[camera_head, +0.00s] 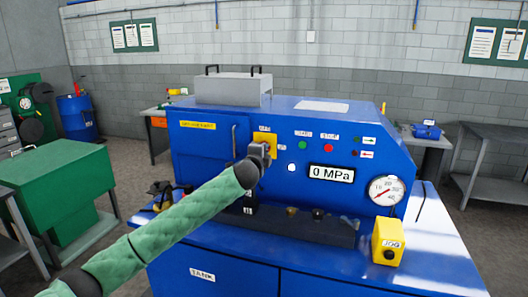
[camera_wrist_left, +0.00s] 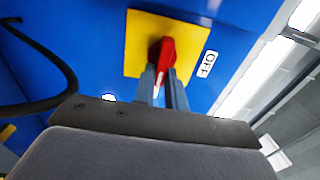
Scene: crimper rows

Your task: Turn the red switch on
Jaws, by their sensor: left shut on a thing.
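The red switch (camera_wrist_left: 166,52) sits on a yellow plate (camera_wrist_left: 136,28) on the front of the blue machine. In the left wrist view its red handle lies between the two fingers of my left gripper (camera_wrist_left: 166,88), which is shut on it. A white OFF label (camera_wrist_left: 207,63) is beside the plate. In the head view my left gripper (camera_head: 262,150) is at the yellow plate (camera_head: 265,138) and hides the switch. My right gripper is in neither view.
The blue machine (camera_head: 212,150) has a 0 MPa display (camera_head: 331,173), a pressure gauge (camera_head: 384,191), small buttons and a black handle (camera_head: 234,142) left of the plate. A yellow JOG box (camera_head: 388,243) stands on the ledge at right. A green cabinet (camera_head: 50,165) is at left.

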